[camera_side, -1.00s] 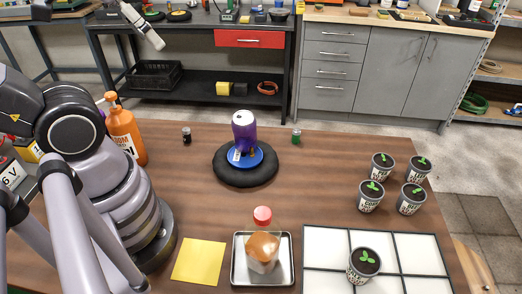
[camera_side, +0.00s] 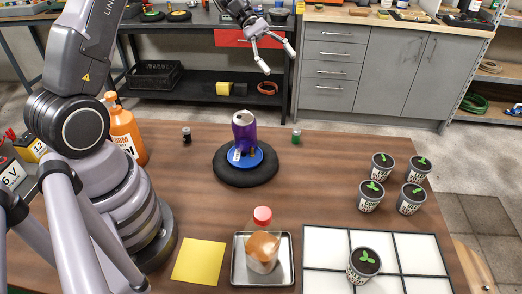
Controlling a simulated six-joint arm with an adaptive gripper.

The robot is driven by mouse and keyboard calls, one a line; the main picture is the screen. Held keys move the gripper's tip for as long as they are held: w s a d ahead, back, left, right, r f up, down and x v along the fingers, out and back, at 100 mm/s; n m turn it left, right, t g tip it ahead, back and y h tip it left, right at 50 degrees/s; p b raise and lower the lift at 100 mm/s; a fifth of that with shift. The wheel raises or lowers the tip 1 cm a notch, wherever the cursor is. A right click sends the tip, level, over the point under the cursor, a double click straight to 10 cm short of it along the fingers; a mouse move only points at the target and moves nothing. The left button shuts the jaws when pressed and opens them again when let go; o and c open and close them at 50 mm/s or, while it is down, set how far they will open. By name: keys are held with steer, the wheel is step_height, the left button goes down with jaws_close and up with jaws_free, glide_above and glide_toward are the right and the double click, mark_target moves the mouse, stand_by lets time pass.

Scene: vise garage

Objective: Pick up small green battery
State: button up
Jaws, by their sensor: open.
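The small green battery (camera_side: 296,136) stands upright near the back edge of the wooden table, just right of the black ring with the purple can. Its body is green with a dark band. My gripper (camera_side: 278,62) is open and empty, high up near the top of the picture. In the picture it shows above the battery and slightly to its left, in front of the red drawer, and is well apart from it.
A purple can (camera_side: 244,131) stands on a blue disc in a black ring (camera_side: 246,181). A small dark battery (camera_side: 187,135) and an orange bottle (camera_side: 125,130) are to the left. Potted seedlings (camera_side: 371,196), a metal tray (camera_side: 237,277) and a yellow sheet (camera_side: 199,261) lie nearer.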

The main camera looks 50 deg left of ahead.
steer(key=w+a+f+n+t+h, duration=0.25)
steer(key=w+a+f+n, duration=0.2)
steer(key=f, duration=0.35)
steer(key=n+t+h, duration=0.2)
steer(key=n+t, duration=0.4)
steer(key=n, duration=0.1)
glide_toward(296, 129)
steer(key=x, duration=0.2)
steer(key=shift+w+d+m+y, duration=0.1)
steer(key=shift+d+m+y, duration=0.15)
steer(key=shift+d, duration=0.05)
steer(key=shift+w+d+f, duration=0.1)
steer(key=shift+f, duration=0.3)
steer(key=x, duration=0.7)
steer(key=shift+d+r, duration=0.1)
steer(key=shift+r, duration=0.05)
jaws_close()
